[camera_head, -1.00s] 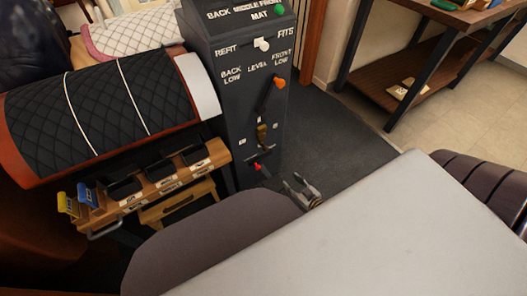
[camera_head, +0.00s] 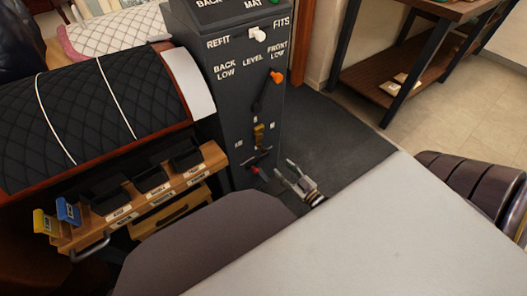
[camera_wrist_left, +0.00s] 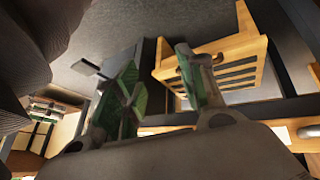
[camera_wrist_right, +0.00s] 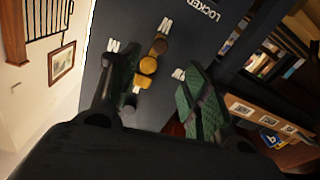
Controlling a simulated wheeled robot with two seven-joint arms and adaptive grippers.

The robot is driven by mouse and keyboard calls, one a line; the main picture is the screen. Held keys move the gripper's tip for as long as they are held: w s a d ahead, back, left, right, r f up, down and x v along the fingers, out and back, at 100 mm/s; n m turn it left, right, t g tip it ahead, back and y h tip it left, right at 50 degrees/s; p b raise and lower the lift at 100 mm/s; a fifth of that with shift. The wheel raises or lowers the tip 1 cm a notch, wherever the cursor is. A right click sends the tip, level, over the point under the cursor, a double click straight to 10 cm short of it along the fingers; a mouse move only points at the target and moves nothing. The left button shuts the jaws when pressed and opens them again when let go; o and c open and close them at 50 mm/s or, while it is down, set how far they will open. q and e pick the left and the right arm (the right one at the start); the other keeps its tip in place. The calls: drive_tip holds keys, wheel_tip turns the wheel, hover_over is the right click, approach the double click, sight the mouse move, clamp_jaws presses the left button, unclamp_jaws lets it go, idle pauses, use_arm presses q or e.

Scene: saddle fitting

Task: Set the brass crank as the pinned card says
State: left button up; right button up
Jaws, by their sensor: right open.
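The brass crank (camera_head: 258,135) is on the lower front of a dark grey console (camera_head: 235,110), below a lever with an orange knob (camera_head: 277,77). In the right wrist view the brass crank (camera_wrist_right: 149,64) shows between my open fingers, ahead of their tips, with small white marks around it. My right gripper (camera_head: 284,168) is open and empty, to the lower right of the crank in the head view and apart from it. My left gripper (camera_wrist_left: 157,58) shows only in its own wrist view, open and empty, over a wooden rack. No readable pinned card is in view.
A black quilted saddle form (camera_head: 85,115) and a wooden bin rack (camera_head: 150,190) stand left of the console. A red-tipped lever (camera_head: 255,170) is below the crank. A shelf table (camera_head: 400,70) stands behind.

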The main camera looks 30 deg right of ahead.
sight(265, 152)
use_arm(q)
drive_tip(key=shift+f, duration=0.1)
use_arm(e)
drive_tip(key=shift+w, duration=0.1)
drive_tip(key=w+b, duration=0.1)
drive_tip(key=w, duration=0.2)
drive_tip(key=w+a+b, duration=0.1)
drive_tip(key=w, duration=0.3)
drive_tip(key=w+b, duration=0.2)
drive_tip(key=w, duration=0.1)
drive_tip(key=shift+w+a+f, duration=0.1)
drive_tip(key=shift+w+a, duration=0.1)
drive_tip(key=shift+w, duration=0.1)
use_arm(q)
wheel_tip(265, 152, down, 7)
drive_tip(key=d+t+h, duration=0.1)
drive_tip(key=shift+w+d+n+b, duration=0.15)
drive_tip(key=shift+w+n+b, duration=0.15)
drive_tip(key=shift+b, duration=0.15)
use_arm(e)
drive_tip(key=shift+w+a, duration=0.2)
drive_tip(key=shift+w, duration=1.25)
use_arm(q)
drive_tip(key=shift+s, duration=0.1)
use_arm(e)
clamp_jaws()
